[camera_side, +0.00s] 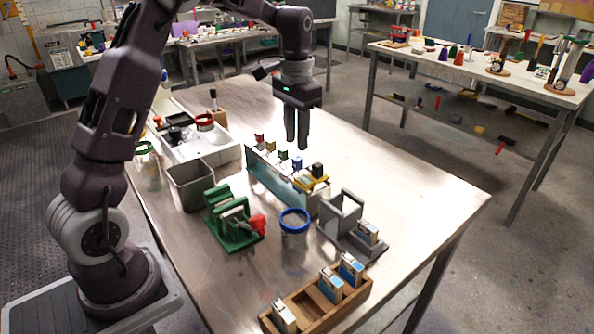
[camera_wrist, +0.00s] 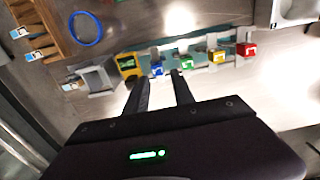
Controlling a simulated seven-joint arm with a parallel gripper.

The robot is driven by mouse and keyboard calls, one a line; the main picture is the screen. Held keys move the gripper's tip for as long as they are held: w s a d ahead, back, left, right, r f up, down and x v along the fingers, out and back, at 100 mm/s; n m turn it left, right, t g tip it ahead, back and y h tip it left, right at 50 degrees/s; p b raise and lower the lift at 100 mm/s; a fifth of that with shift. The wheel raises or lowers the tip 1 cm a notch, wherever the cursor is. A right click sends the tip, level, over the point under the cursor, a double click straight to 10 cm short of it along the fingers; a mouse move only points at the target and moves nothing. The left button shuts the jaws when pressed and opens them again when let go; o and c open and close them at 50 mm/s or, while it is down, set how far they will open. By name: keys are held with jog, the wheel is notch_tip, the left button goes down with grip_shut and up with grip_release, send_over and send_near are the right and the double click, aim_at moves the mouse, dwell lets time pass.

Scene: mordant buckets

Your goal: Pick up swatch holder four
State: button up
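A row of small coloured holders lines the top of a long clear trough (camera_side: 272,176): red (camera_side: 259,137), yellow (camera_side: 270,146), green (camera_side: 283,155) and blue (camera_side: 297,162). No numbers are legible, so I cannot tell which is swatch holder four. The wrist view shows the same row, with red (camera_wrist: 246,49), yellow (camera_wrist: 216,55), green (camera_wrist: 186,64) and blue (camera_wrist: 157,70). My gripper (camera_side: 297,146) is above the row, pointing down, fingers apart and empty. In the wrist view the blue holder appears between the fingertips of my gripper (camera_wrist: 160,80).
A yellow-framed block (camera_side: 312,184) sits at the trough's near end. A grey box (camera_side: 342,216), blue ring (camera_side: 294,221), green rack (camera_side: 228,231) and wooden rack (camera_side: 306,306) with labelled pieces stand nearer. A grey bucket (camera_side: 190,186) stands left. The table's right side is clear.

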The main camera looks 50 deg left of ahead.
aim_at(297, 158)
jog(key=f, duration=0.6)
jog(key=shift+s+d+f, duration=0.1)
jog(key=shift+d+f, duration=0.15)
jog(key=shift+f, duration=0.15)
jog(key=shift+c, duration=0.4)
grip_shut()
